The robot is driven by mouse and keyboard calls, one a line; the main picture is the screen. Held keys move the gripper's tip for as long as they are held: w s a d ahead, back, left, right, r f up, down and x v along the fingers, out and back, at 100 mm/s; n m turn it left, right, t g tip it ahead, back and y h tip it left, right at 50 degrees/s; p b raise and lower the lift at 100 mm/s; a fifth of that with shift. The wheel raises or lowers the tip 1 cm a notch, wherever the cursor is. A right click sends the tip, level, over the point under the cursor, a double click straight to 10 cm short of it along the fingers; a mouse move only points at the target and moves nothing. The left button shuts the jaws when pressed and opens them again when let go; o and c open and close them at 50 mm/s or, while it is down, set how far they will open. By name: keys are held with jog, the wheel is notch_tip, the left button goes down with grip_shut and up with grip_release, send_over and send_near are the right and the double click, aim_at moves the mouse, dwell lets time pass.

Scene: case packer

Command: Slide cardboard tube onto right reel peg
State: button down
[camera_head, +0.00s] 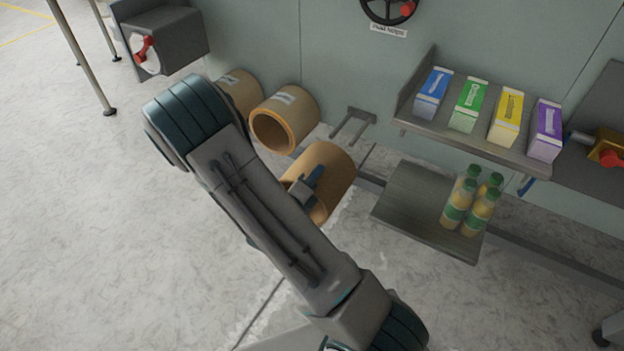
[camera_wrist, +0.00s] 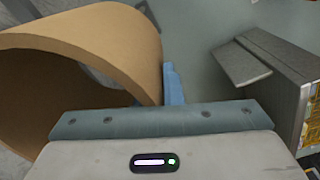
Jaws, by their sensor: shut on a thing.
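My gripper (camera_head: 314,175) is shut on the wall of a tan cardboard tube (camera_head: 337,165) and holds it in the air. In the wrist view the tube (camera_wrist: 120,40) fills the upper left, its open end facing the camera, with a blue finger (camera_wrist: 174,84) against its right side. The empty reel peg (camera_head: 352,127), a grey two-pronged bracket on the machine wall, is just behind and above the held tube in the head view. The tube appears apart from it, though the exact gap cannot be told. My arm hides the tube's lower left.
Two other tan tubes, one farther left (camera_head: 240,92) and one nearer (camera_head: 285,118), sit at the wall left of the empty peg. A shelf with cartons (camera_head: 470,148) and a lower plate with bottles (camera_head: 410,212) stand close on the right. Open floor (camera_head: 90,240) lies left.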

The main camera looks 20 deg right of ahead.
aim_at(326, 160)
jog(key=shift+b+x, duration=1.45)
jog(key=shift+x, duration=3.95)
jog(key=p+x, duration=0.1)
jog(key=x, duration=0.8)
jog(key=shift+p, duration=0.3)
jog(key=shift+r+p, duration=0.1)
jog(key=shift+p, duration=0.2)
jog(key=shift+f, duration=0.3)
jog(key=c, duration=1.5)
grip_release()
jog(key=p+v, duration=0.1)
jog(key=v, duration=1.2)
jog(key=shift+s+a+p, duration=0.25)
jog(key=shift+a+p, duration=0.05)
jog(key=shift+p, duration=0.05)
